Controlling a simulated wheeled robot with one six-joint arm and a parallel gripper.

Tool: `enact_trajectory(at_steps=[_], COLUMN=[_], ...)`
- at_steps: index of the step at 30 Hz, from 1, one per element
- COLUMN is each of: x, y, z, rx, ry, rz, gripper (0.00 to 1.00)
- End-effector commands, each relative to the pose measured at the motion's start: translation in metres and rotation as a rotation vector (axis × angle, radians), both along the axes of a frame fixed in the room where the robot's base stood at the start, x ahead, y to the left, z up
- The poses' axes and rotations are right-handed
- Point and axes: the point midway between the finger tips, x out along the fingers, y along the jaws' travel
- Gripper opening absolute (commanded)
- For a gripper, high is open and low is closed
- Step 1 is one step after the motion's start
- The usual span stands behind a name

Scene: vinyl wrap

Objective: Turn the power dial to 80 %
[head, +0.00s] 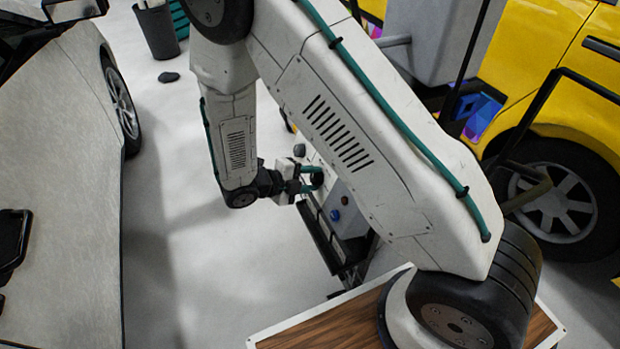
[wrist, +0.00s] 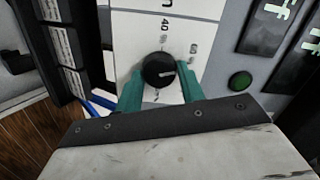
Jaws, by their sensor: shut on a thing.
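The power dial (wrist: 158,71) is a round black knob with a pale pointer mark, on a white panel (wrist: 190,22) with printed numbers. In the head view my gripper (head: 312,180) is at the side of a grey-white box (head: 345,212); the dial is mostly hidden there.
A green button (wrist: 240,81) sits right of the dial panel, below dark labelled plates. A white car (head: 60,190) stands left and a yellow car (head: 540,60) right.

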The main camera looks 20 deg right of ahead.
Motion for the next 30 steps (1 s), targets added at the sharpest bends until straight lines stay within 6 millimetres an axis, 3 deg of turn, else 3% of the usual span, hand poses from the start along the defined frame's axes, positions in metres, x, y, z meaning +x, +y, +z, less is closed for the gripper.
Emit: enact_trajectory(at_steps=[18,30], x=[-0.0002,0.0006], y=[0.0016,0.0021], z=[-0.0032,-0.0041], rx=[0.001,0.001], ry=[-0.522,-0.742], rz=[-0.21,-0.299], gripper=[0.16,0.16])
